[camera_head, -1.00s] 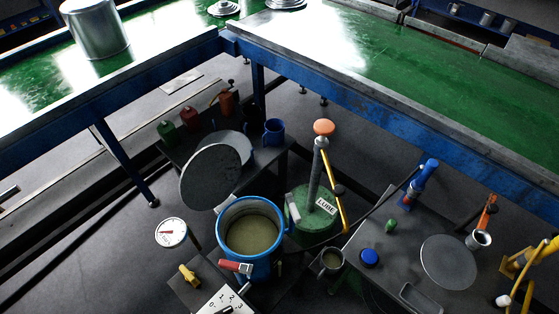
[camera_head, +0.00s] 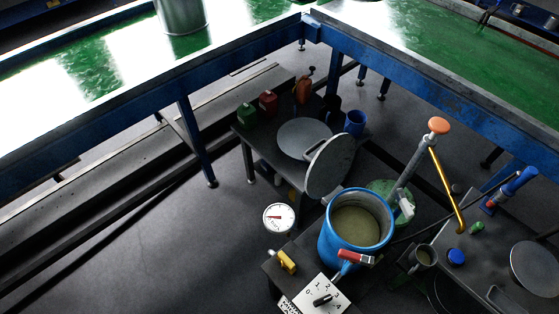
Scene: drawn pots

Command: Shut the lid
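A blue pot (camera_head: 345,243) stands right of centre in the head view, with dull greenish contents showing inside its rim. Its round grey lid (camera_head: 331,166) is open, tilted up at the rim's back left. A grey bracket (camera_head: 405,207) sits at the rim's right side. A red-handled clamp or valve (camera_head: 356,257) is on the pot's front. My gripper is not in view.
A dark table (camera_head: 259,146) behind the pot holds red and green cans, a grey disc and a blue mug (camera_head: 355,122). A pump with an orange knob (camera_head: 438,125) stands right of the pot. A gauge (camera_head: 278,217) is at its left. Floor at left is clear.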

